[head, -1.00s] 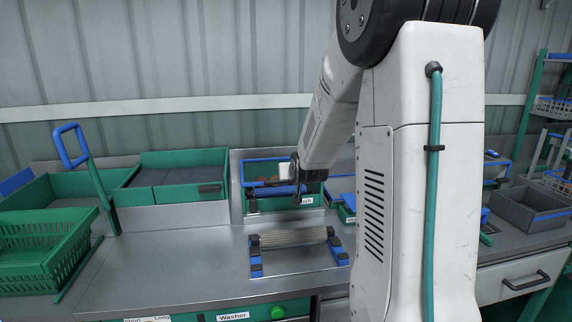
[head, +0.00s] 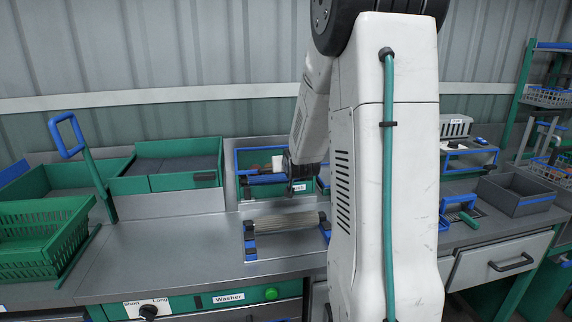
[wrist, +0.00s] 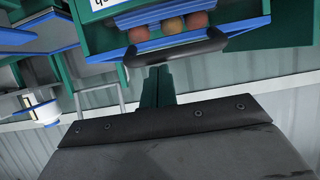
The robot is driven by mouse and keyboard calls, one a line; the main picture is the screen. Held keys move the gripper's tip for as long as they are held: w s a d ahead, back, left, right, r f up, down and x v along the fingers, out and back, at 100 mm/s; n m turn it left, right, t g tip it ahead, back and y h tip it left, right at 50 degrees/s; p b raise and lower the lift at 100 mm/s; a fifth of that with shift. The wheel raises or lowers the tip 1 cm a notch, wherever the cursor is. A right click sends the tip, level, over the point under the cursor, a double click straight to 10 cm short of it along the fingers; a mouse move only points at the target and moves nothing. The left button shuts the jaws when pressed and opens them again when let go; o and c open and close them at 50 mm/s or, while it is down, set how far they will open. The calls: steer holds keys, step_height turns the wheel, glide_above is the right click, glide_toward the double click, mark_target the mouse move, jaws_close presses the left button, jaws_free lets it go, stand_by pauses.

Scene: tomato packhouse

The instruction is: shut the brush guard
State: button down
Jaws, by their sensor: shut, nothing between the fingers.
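A pale ribbed brush roller (head: 287,222) lies uncovered between blue end brackets on the grey bench. Behind it stands a blue-framed green opening (head: 262,151), which looks like the brush guard's place; my arm hides its right part. My gripper (head: 291,188) hangs in front of this opening, above and behind the roller. In the wrist view my shut, empty gripper (wrist: 157,70) points at a black handle bar (wrist: 175,48), at or very near it; I cannot tell if they touch. Red tomatoes (wrist: 170,25) lie beyond the bar, by a blue edge.
A green crate (head: 45,240) and a lever with a blue loop handle (head: 66,135) are at the left. Green bins (head: 165,180) stand behind. The bench front carries a Washer label and a knob.

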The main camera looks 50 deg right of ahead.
step_height(320, 180, up, 4)
steer(key=s+a+f, duration=0.5)
steer(key=s, duration=0.2)
steer(key=shift+s+a+f, duration=0.2)
steer(key=shift+s, duration=0.15)
